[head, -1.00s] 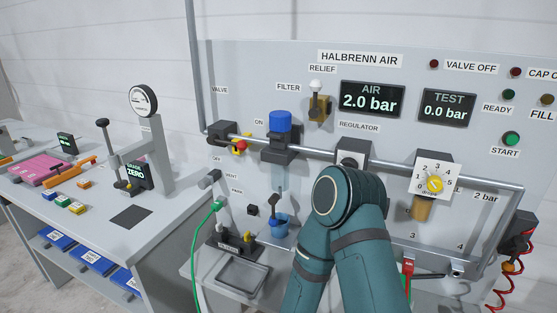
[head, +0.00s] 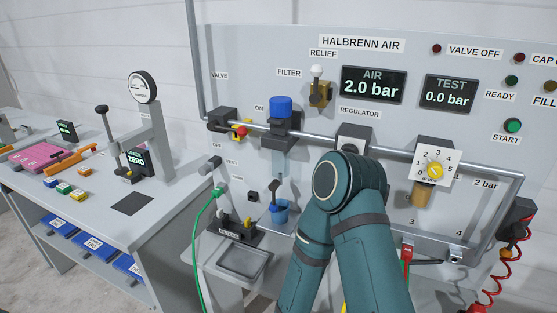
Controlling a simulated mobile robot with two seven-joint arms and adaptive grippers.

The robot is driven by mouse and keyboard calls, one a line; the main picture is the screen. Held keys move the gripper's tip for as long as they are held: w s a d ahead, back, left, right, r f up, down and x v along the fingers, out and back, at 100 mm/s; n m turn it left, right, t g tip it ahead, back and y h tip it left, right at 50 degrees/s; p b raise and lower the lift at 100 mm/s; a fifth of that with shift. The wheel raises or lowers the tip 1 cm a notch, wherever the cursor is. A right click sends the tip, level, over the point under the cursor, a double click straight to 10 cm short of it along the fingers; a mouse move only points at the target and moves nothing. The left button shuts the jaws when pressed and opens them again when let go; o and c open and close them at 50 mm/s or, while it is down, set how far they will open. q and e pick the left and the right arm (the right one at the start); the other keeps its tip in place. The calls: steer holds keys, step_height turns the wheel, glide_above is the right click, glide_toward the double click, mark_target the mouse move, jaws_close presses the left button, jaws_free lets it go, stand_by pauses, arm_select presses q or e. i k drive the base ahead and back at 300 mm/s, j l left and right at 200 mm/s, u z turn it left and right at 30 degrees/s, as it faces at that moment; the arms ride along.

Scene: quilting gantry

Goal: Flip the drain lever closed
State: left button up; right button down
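The filter (head: 281,106) has a blue cap and hangs on the pipe at the panel's left-middle. Its pale clear bowl (head: 278,160) is below. A small dark knob or lever (head: 275,186) stands under the bowl, just above a blue cup (head: 280,212). I take it for the drain lever, but it is small and I cannot tell whether it is open or closed. One of my teal arms, bent at its elbow, rises in front of the panel to the right of the cup. Neither gripper shows.
A grey tray (head: 243,259) and a black block with fittings (head: 234,231) sit on the shelf below. A green hose (head: 200,235) hangs at the left. A side bench (head: 95,215) stands left.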

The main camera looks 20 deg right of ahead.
mark_target(274, 186)
steer(key=i+j, duration=0.25)
steer(key=i, duration=0.2)
steer(key=z, duration=1.55)
